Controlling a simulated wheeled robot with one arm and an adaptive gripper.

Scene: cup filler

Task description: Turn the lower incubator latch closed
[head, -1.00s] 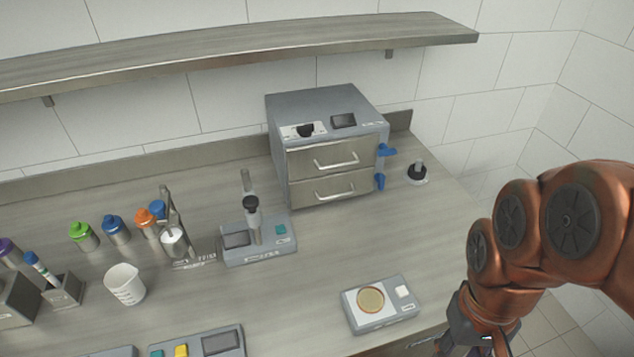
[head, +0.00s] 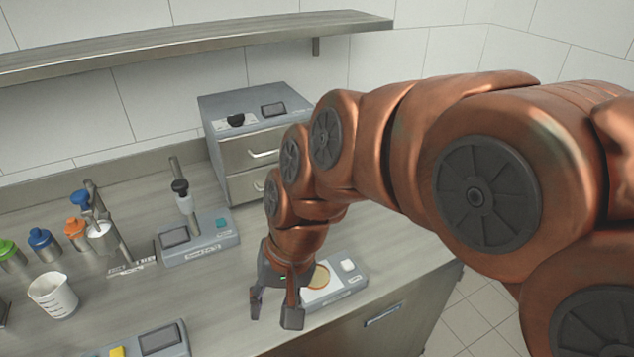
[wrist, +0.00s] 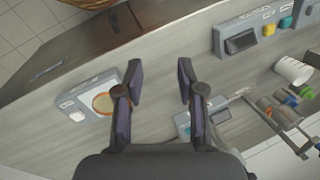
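The incubator (head: 232,104) is a grey box with two drawers at the back of the bench in the head view. Its upper drawer (head: 248,150) and lower drawer (head: 243,185) look shut. My arm covers the right side of its front, so both blue latches are hidden now. The wrist view does not show the incubator. My gripper (head: 274,310) hangs pointing down over the front of the bench, well in front of the incubator. In the wrist view my gripper (wrist: 160,85) has its fingers apart with nothing between them.
A device with a black-knobbed post (head: 200,240) stands left of the incubator. A white beaker (head: 54,294) and several coloured bottles are at the left. A shelf (head: 200,40) runs above.

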